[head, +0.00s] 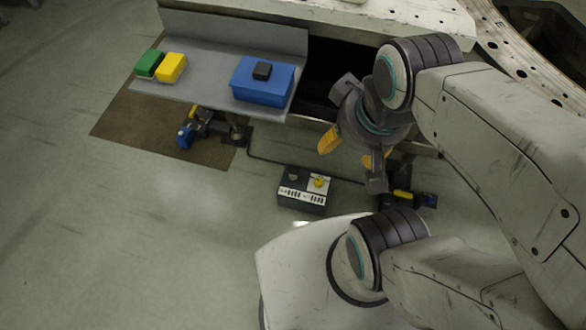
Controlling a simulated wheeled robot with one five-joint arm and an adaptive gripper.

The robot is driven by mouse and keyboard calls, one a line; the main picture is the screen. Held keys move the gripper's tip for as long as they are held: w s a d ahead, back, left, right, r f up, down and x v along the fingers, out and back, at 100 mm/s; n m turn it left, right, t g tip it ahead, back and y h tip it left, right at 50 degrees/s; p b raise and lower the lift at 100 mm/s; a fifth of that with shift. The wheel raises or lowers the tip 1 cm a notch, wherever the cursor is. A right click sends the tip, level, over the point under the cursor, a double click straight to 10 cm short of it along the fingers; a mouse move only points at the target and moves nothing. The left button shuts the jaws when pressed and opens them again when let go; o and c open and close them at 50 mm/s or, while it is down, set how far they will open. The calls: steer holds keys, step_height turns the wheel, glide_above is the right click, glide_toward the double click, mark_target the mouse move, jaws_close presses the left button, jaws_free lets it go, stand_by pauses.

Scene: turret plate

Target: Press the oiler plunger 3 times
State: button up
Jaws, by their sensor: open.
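A blue box (266,80) with a small black block (262,71) on its top sits at the right end of a grey shelf (205,62). A dark box (302,201) with white label panels and a yellow knob (320,182) stands lower, near the floor. I cannot tell for sure which of these raised parts is the oiler plunger. My gripper (350,151) is open and empty, its yellow fingertips apart. In the picture it is right of the blue box and above and right of the dark box, touching neither as far as I can see. Its right finger is partly hidden.
A green block (149,64) and a yellow block (171,67) sit at the shelf's left end. Dark mechanisms with blue ends stand below the shelf (188,132) and right of the dark box (405,197). A dark cable runs nearby. The floor at left is clear.

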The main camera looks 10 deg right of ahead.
jaws_close()
stand_by(0.4)
steer(key=c, duration=1.1)
jaws_free()
steer(key=shift+c, duration=0.2)
